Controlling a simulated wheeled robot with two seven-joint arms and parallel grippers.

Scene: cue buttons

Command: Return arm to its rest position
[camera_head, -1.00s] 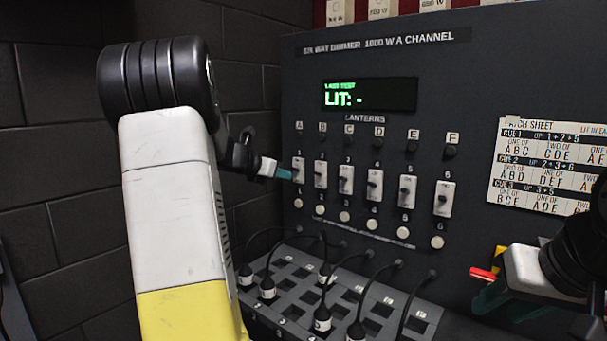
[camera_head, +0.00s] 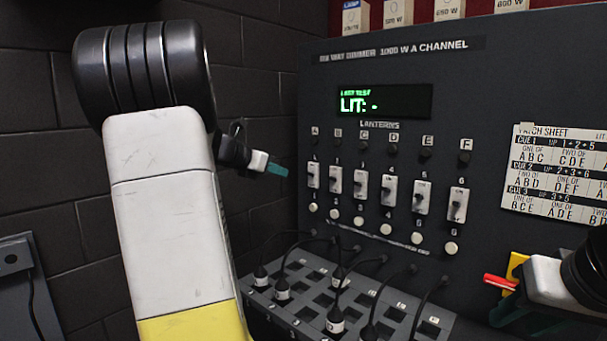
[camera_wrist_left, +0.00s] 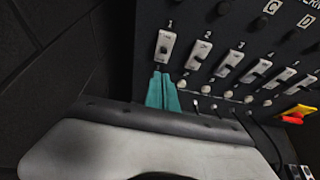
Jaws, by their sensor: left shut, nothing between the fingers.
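My left arm rises on the left of the head view. My left gripper (camera_head: 277,169) has its teal fingers together with nothing between them. It hangs just left of the first slider (camera_head: 313,176) on the dimmer panel (camera_head: 480,90), with a small gap in the picture. In the left wrist view the closed fingertips (camera_wrist_left: 162,90) show below the channel 1 slider (camera_wrist_left: 165,46). My right gripper (camera_head: 515,312) is partly in view at the lower right, beside a red and yellow item (camera_head: 505,280); its finger gap is unclear.
The panel carries a green display reading "LIT: -" (camera_head: 383,101), several sliders and white round buttons (camera_head: 451,248). Black cables plug into a sloped patch bay (camera_head: 310,300) below. A patch sheet (camera_head: 560,170) hangs at the right. A dark block wall (camera_head: 60,130) stands behind my left arm.

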